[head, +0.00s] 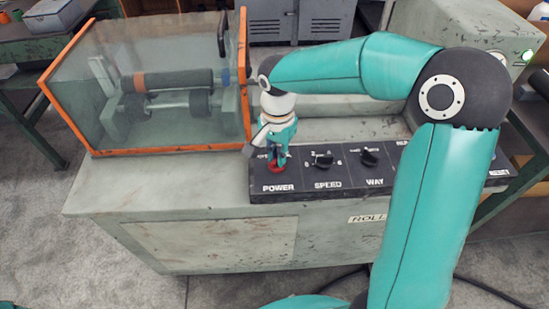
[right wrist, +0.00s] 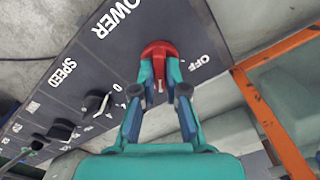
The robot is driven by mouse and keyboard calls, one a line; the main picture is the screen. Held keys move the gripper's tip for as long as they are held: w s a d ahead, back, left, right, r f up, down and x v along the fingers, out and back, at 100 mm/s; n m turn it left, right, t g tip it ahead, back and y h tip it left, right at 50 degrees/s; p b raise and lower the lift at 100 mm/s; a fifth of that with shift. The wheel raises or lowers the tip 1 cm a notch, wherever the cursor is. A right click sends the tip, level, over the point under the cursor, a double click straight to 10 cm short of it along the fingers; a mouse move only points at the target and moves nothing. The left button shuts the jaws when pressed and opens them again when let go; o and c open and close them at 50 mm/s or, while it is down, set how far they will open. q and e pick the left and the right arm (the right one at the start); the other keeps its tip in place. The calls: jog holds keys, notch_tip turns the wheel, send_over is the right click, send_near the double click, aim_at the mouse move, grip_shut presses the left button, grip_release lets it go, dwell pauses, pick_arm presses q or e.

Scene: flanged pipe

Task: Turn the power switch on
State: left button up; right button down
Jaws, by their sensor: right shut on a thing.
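The red power switch (right wrist: 158,50) sits on the dark control panel (head: 340,180), above the word POWER. In the head view only a little of the red switch (head: 274,171) shows under my gripper. My right gripper (head: 279,158) points down at the switch. In the right wrist view my right gripper (right wrist: 160,80) has its two fingers closed on either side of the red knob. A pale mark shows on the knob between the fingers, and OFF is printed beside it. An ON label is not visible. My left gripper is out of view.
Black SPEED (head: 322,161) and WAY (head: 369,157) knobs sit right of the power switch. A clear guard with an orange frame (head: 244,85) covers rollers at the left, close to my right gripper. Grey cabinets (head: 285,22) stand behind.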

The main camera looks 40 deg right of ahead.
aim_at(276, 157)
jog(key=shift+w+a+r+m+b, duration=0.15)
jog(key=shift+m+b, duration=0.15)
jog(key=shift+m, duration=0.7)
jog(key=c, duration=1.2)
grip_release()
notch_tip(276, 157, up, 12)
jog(key=shift+f, duration=0.2)
